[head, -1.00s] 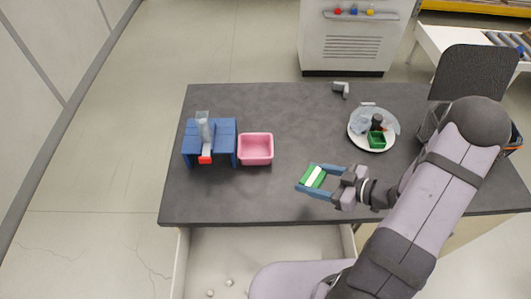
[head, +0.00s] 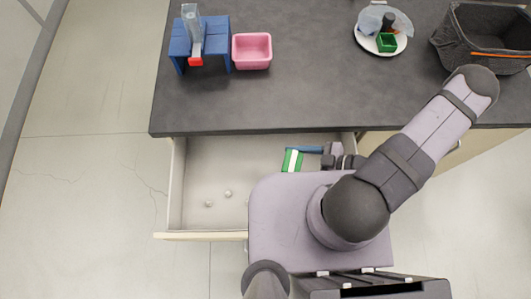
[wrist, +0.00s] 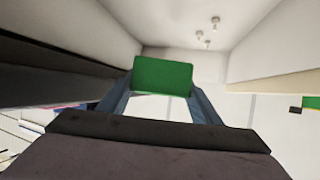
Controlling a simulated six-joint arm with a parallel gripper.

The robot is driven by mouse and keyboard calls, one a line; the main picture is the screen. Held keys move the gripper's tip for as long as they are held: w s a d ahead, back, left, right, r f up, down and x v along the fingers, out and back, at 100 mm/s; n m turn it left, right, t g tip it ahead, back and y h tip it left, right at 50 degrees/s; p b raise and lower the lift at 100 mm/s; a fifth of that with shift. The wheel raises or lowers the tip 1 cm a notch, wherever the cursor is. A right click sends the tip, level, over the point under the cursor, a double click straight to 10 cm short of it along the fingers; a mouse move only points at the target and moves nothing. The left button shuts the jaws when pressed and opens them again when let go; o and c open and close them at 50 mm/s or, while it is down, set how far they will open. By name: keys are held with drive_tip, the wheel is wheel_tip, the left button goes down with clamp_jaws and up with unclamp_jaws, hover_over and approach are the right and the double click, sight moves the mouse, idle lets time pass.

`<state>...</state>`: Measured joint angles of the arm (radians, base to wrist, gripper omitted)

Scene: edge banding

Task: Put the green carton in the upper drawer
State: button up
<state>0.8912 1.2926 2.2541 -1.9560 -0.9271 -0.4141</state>
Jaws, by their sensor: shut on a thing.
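The green carton (head: 292,160) has a white band and is held between the blue fingers of my gripper (head: 303,157). My gripper is shut on it. In the head view they are over the right part of the open upper drawer (head: 225,165), just in front of the table edge. In the wrist view the carton (wrist: 163,76) shows its plain green face between the fingers, with drawer walls on both sides. I cannot tell whether the carton touches the drawer floor. My arm hides the drawer's front right part.
Several small pale knobs (head: 228,194) lie in the drawer; its left and middle are otherwise clear. On the dark table (head: 300,100) are a blue stand (head: 180,45), a pink bin (head: 251,51), a white plate (head: 368,43) with items and a dark basket (head: 490,40).

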drive_tip(key=shift+s+a+f+m+t+h+b, duration=0.15)
drive_tip(key=shift+f+m+t+b, duration=0.2)
drive_tip(key=shift+f, duration=0.1)
drive_tip(key=shift+s+a+f+m+t+h+b, duration=0.15)
drive_tip(key=shift+f+m+t+b, duration=0.15)
drive_tip(key=shift+f, duration=0.15)
wheel_tip(320, 180, down, 10)
drive_tip(key=b, duration=0.9)
drive_tip(key=shift+f, duration=0.15)
drive_tip(key=shift+f+b, duration=0.55)
drive_tip(key=o, duration=1.2)
drive_tip(key=shift+f, duration=0.1)
drive_tip(key=shift+c, duration=0.2)
